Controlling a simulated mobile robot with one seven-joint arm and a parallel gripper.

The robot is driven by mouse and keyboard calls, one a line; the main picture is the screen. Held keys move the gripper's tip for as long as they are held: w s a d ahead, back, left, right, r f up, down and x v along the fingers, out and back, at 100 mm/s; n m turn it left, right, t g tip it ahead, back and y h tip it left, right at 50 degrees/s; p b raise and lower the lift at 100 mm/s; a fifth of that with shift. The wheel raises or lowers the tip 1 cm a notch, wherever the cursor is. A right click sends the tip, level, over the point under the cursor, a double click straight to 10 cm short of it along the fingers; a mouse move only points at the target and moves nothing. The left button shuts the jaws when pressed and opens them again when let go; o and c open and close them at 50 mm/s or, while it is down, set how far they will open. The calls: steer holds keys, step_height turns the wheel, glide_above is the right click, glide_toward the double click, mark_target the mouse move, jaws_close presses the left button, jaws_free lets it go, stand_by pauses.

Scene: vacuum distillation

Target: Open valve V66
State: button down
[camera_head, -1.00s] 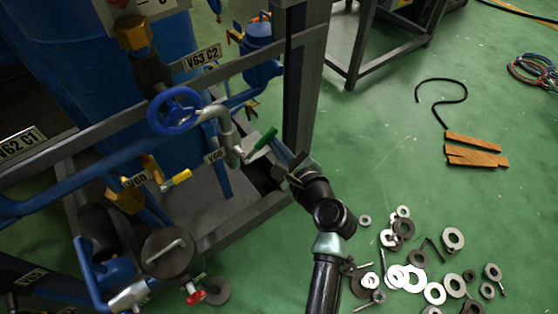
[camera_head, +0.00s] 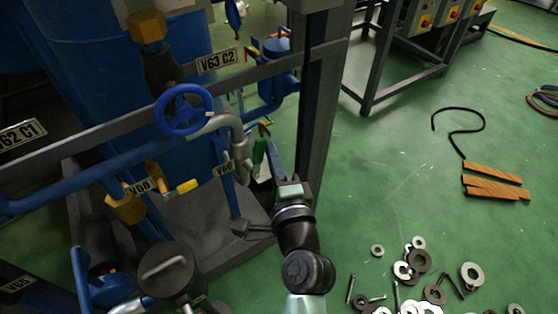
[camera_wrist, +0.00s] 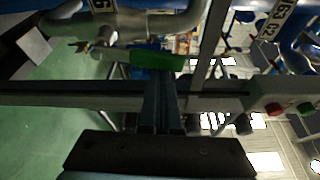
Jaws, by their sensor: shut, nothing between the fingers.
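The valve with the green lever handle (camera_head: 259,152) sits on a grey curved pipe (camera_head: 241,148). A tag (camera_head: 224,168) beside it begins "V6"; its last digit is hard to read. My gripper (camera_head: 272,150) is shut and empty, its fingers pointing up just right of the green lever. In the wrist view the green lever (camera_wrist: 157,60) lies across the tips of my shut fingers (camera_wrist: 162,85). The fingers look touching or very close to it; I cannot tell which.
A blue handwheel (camera_head: 183,110) and a yellow-handled valve (camera_head: 186,186) are to the left. A grey frame post (camera_head: 318,110) stands right behind my gripper. Several washers (camera_head: 417,260) and wooden planks (camera_head: 495,184) lie on the green floor at right.

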steer(key=shift+s+a+r+n+t+b, duration=0.1)
steer(key=shift+s+a+n+t+b, duration=0.25)
steer(key=shift+a+n+b, duration=0.35)
steer(key=shift+d, duration=0.15)
